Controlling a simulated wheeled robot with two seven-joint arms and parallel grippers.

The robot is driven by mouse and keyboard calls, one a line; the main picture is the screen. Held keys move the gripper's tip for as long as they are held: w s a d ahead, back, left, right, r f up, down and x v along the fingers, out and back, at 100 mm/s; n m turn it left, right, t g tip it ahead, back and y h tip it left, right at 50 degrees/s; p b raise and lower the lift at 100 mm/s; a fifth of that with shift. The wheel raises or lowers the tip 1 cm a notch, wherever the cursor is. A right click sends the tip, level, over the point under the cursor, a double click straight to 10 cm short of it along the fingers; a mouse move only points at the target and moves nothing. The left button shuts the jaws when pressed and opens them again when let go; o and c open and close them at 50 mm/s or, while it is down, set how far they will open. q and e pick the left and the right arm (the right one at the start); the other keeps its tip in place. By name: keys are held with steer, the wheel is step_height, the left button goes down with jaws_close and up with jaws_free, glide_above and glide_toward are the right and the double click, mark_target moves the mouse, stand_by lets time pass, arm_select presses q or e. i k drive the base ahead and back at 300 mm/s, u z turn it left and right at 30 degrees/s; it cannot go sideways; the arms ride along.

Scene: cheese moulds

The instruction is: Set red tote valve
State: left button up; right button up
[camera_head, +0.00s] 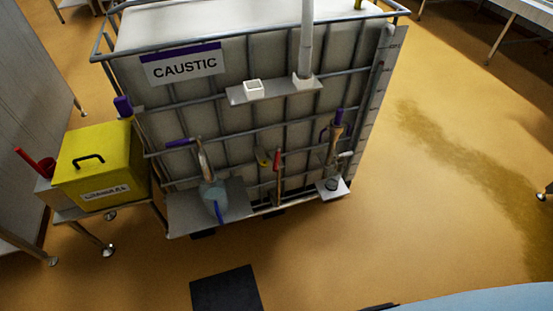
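A large caged white tote (235,122) labelled CAUSTIC stands in the middle of the view. I cannot tell from here whether the valve is open or shut. Another red thing (46,166) lies beside the yellow box at the left, apart from the tote. Neither of my grippers is in view.
A yellow lidded box (98,160) sits on a stand left of the tote. A scoop (212,188) and a purple-handled tool (335,140) are at the tote's front. A dark mat (226,290) lies on the floor. A blue surface (490,300) fills the lower right; floor at right is clear.

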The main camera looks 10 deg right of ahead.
mark_target(276, 158)
steer(key=k, duration=0.45)
steer(key=u, duration=1.2)
steer(key=i, duration=1.05)
steer(key=z, duration=1.15)
